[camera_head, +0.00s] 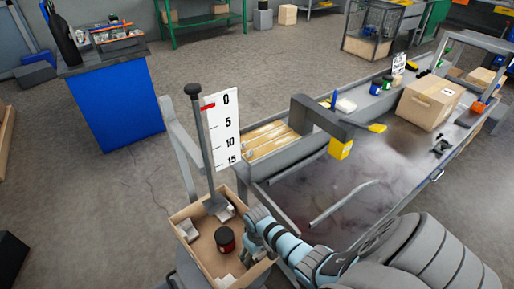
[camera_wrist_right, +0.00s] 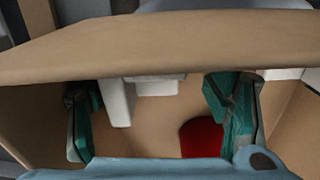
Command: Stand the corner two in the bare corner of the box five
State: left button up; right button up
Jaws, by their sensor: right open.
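The open cardboard box (camera_head: 190,262) stands at the lower middle of the head view. Pale corner pieces show at its left corner (camera_head: 187,230), its back corner (camera_head: 227,213) and its front (camera_head: 226,282). A dark red jar (camera_head: 225,240) stands inside; its red side (camera_wrist_right: 202,138) shows in the wrist view. My right gripper (camera_head: 255,245) is at the box's right side, hiding that corner. In the wrist view its fingers (camera_wrist_right: 152,108) are open inside the box, with a white corner piece (camera_wrist_right: 120,100) between them, near the wall. I cannot tell which piece is corner two.
A dark post (camera_head: 203,140) with a white scale board (camera_head: 223,130) rises at the box's back corner. A grey workbench (camera_head: 345,170) with a carton (camera_head: 430,102) lies to the right. A blue cabinet (camera_head: 115,105) stands at the left, with clear floor between.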

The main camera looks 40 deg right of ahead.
notch_tip(320, 180, up, 12)
dwell(0.4)
dwell(0.3)
